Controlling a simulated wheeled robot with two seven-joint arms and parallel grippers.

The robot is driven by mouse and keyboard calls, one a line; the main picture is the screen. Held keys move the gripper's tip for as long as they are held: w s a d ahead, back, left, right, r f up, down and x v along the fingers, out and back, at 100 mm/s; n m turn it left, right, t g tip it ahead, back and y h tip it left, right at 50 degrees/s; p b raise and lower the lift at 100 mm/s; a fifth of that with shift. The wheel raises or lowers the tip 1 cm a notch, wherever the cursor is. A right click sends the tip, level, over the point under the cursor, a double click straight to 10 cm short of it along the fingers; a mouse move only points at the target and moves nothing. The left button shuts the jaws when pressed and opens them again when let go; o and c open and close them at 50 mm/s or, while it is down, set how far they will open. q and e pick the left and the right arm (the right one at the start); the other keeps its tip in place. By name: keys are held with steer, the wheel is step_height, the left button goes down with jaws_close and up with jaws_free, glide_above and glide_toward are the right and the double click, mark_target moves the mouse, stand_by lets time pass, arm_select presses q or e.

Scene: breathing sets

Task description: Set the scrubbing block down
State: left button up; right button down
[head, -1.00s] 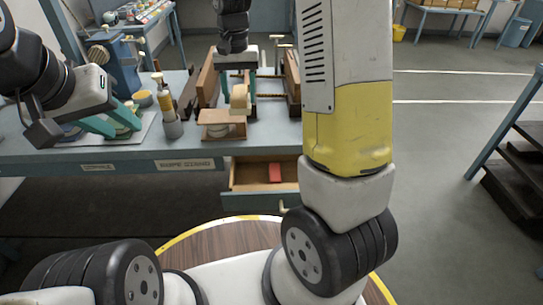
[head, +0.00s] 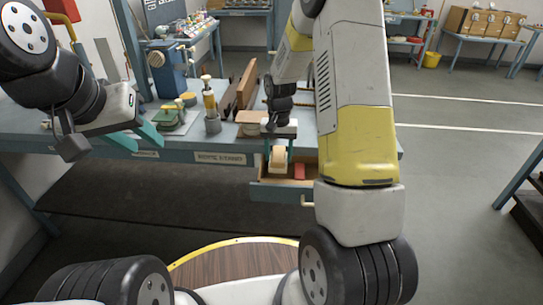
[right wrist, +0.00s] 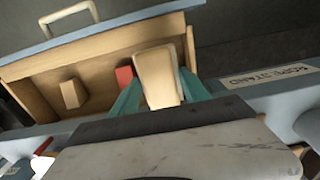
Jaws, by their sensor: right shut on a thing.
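My right gripper (head: 278,147) is shut on a pale wooden block with a rounded end, the scrubbing block (head: 278,159). It holds the block over the open drawer (head: 280,194), which sticks out from the bench front. In the right wrist view the scrubbing block (right wrist: 158,76) sits between the teal fingers, above the drawer's inner edge. A red block (head: 299,171) lies in the drawer; it also shows in the right wrist view (right wrist: 124,76). My left gripper (head: 143,138) is open and empty at the left, by the bench front.
A small wooden block (right wrist: 72,93) lies in the drawer, with bare floor around it. The bench (head: 180,160) carries a wooden stand (head: 250,117), upright boards (head: 243,86), a grey cup (head: 213,124) and a green item (head: 175,122). A labelled strip (head: 220,158) runs along its front.

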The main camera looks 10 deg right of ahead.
mark_target(278, 154)
steer(key=shift+f, duration=3.3)
steer(key=shift+f, duration=0.15)
steer(key=c, duration=0.5)
jaws_free()
step_height(278, 154, up, 12)
steer(key=shift+r, duration=0.1)
steer(key=s+r+t, duration=0.2)
steer(key=s+r, duration=0.3)
steer(key=r, duration=0.5)
steer(key=s+r+n+t, duration=0.1)
steer(key=s+r, duration=0.2)
steer(key=s, duration=0.3)
steer(key=s+a+r+n+t+y, duration=0.1)
steer(key=s+r, duration=0.3)
steer(key=s, duration=0.3)
steer(key=s+a+r+n+t+y, duration=0.1)
steer(key=s+r+t, duration=0.1)
steer(key=s+r, duration=0.2)
steer(key=shift+s+a+r+n, duration=0.15)
steer(key=shift+s+n, duration=0.25)
steer(key=shift+s, duration=0.75)
